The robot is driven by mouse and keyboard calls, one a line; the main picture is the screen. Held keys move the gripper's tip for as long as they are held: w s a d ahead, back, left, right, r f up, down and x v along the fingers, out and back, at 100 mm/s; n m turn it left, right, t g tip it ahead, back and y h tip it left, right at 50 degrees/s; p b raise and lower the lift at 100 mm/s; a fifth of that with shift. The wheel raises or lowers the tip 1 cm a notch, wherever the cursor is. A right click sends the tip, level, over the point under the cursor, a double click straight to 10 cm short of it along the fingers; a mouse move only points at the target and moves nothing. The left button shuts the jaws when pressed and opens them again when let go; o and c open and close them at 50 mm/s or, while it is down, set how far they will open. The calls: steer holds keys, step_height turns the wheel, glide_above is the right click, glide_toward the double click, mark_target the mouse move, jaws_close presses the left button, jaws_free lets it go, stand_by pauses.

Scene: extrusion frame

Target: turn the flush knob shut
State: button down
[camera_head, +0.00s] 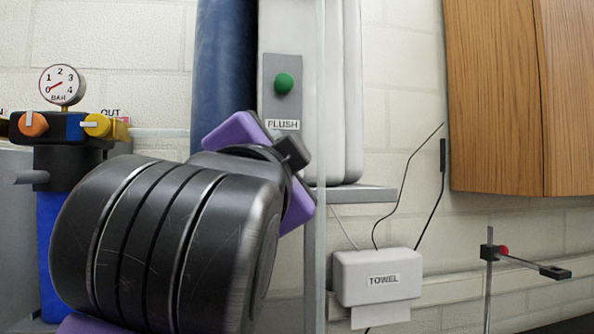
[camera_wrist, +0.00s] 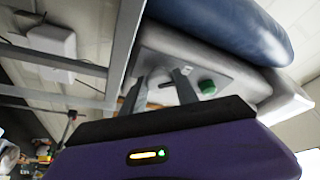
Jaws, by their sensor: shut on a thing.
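A grey panel (camera_head: 268,70) carries a round green dome (camera_head: 284,83) with a FLUSH label (camera_head: 284,124) under it. The green dome also shows in the wrist view (camera_wrist: 208,88), to the right of my fingers. My purple and black gripper (camera_head: 293,152) is just below the label in the head view and covers what is there. In the wrist view my two fingers (camera_wrist: 160,88) stand apart at the panel below the dome, closed on the flush knob. The knob itself is mostly hidden, so its angle cannot be told.
At left stand a pressure gauge (camera_head: 62,85), an orange knob (camera_head: 33,124) and a yellow knob (camera_head: 97,125). A grey upright (camera_head: 316,240) runs close right of my gripper. A towel box (camera_head: 377,276) and a wooden cabinet (camera_head: 520,95) are further right.

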steer(key=shift+r+m+g+h, duration=0.2)
steer(key=shift+m+g, duration=0.45)
steer(key=shift+m, duration=1.25)
steer(key=shift+m+g+h, duration=0.3)
steer(key=shift+m+g, duration=0.35)
steer(key=shift+m, duration=1.25)
steer(key=shift+a, duration=0.1)
steer(key=c, duration=0.9)
jaws_free()
steer(key=shift+c, duration=0.2)
steer(key=shift+s, duration=0.1)
steer(key=s+b, duration=0.2)
steer(key=s, duration=0.5)
steer(key=shift+s+a, duration=0.3)
steer(key=shift+a, duration=0.1)
